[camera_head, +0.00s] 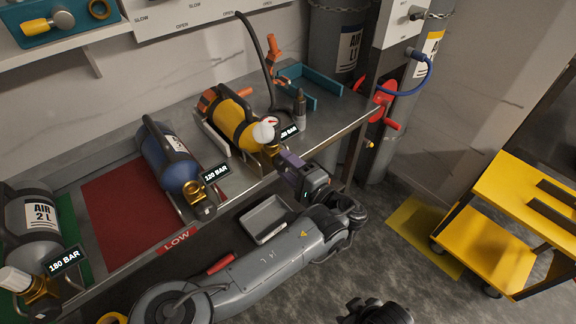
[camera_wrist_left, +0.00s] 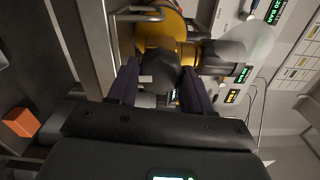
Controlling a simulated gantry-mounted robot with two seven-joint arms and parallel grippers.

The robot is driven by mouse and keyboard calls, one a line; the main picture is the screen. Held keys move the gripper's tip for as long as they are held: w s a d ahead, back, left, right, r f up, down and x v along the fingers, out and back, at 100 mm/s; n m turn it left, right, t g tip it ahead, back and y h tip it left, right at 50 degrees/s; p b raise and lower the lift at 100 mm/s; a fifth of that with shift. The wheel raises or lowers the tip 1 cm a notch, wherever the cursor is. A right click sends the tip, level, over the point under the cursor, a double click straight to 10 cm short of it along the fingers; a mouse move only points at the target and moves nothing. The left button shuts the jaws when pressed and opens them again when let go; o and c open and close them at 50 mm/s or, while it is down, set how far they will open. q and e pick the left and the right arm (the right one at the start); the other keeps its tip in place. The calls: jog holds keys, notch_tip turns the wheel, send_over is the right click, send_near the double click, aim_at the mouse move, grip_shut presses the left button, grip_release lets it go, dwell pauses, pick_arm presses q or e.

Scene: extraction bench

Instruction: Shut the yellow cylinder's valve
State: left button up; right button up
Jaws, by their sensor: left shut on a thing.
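The yellow cylinder (camera_head: 232,122) with black bands lies on the bench, its brass valve end toward the front edge. My left gripper (camera_head: 289,162) is at the valve end. In the left wrist view, its two purple fingers (camera_wrist_left: 160,82) are shut on a dark round valve knob (camera_wrist_left: 160,66), in front of the yellow cylinder (camera_wrist_left: 160,30). How far the knob is turned cannot be told.
A blue cylinder (camera_head: 168,158) with a 120 BAR display lies to the left; a grey AIR cylinder (camera_head: 28,222) with 180 BAR is farther left. A grey tray (camera_head: 265,219) sits below the bench edge. A yellow cart (camera_head: 484,250) stands right.

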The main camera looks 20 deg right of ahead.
pick_arm(q)
jog(key=m+b, duration=0.1)
jog(key=m, duration=0.3)
jog(key=shift+f+m, duration=0.15)
jog(key=shift+m, duration=0.15)
jog(key=m+b, duration=0.1)
jog(key=m, duration=0.3)
jog(key=shift+m+b, duration=0.3)
jog(key=shift+b, duration=0.1)
jog(key=m+b, duration=0.1)
jog(key=m, duration=0.3)
jog(key=shift+a+m+b, duration=0.1)
jog(key=shift+m+b, duration=0.2)
jog(key=m+b, duration=0.1)
jog(key=m, duration=0.3)
jog(key=m+b, duration=0.1)
jog(key=m, duration=0.8)
jog(key=shift+a+m+b, duration=0.1)
jog(key=shift+m+b, duration=0.2)
jog(key=shift+b, duration=0.1)
jog(key=m, duration=0.5)
jog(key=shift+m+b, duration=0.3)
jog(key=shift+m, duration=1.8)
jog(key=shift+r, duration=0.2)
